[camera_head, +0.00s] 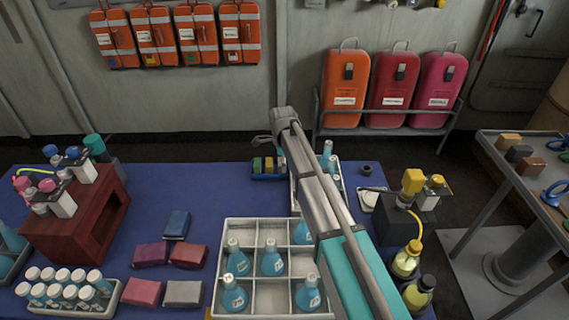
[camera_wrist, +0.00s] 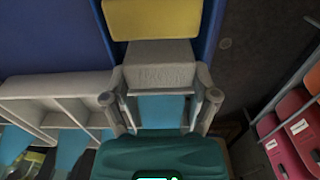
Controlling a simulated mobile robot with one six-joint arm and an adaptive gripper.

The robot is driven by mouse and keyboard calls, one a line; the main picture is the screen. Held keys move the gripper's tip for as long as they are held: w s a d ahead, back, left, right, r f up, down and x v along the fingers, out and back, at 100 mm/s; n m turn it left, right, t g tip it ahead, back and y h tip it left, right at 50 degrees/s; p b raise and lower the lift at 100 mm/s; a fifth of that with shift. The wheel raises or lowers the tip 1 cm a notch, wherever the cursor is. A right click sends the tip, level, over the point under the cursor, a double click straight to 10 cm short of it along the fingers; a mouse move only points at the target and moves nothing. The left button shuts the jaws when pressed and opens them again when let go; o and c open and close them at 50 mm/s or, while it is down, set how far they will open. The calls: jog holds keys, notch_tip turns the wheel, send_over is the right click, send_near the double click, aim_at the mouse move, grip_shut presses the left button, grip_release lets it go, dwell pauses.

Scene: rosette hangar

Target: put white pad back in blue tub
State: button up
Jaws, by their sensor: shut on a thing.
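The white pad (camera_wrist: 160,68), greyish with faint lettering, is between the two fingers of my gripper (camera_wrist: 161,82) in the wrist view; the gripper is shut on it. A yellow pad (camera_wrist: 152,20) lies just beyond it, between the blue walls of the blue tub (camera_wrist: 213,25). The white pad appears lined up with the tub; how deep it sits cannot be told. In the head view the small blue tub (camera_head: 268,177) stands at the table's far edge with colored pads in it. My arm hides the white pad and most of the gripper there.
Several cloth-like blocks (camera_head: 176,225) lie on the blue table (camera_head: 190,190). A black box (camera_head: 395,220) with yellow-topped bottles is at right.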

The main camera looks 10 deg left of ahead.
jog(key=shift+f, duration=0.15)
jog(key=o, duration=0.9)
jog(key=shift+c, duration=0.2)
notch_tip(320, 180, up, 12)
jog(key=p, duration=1.2)
jog(key=shift+r, duration=0.2)
jog(key=shift+a, duration=0.1)
jog(key=shift+s, duration=0.1)
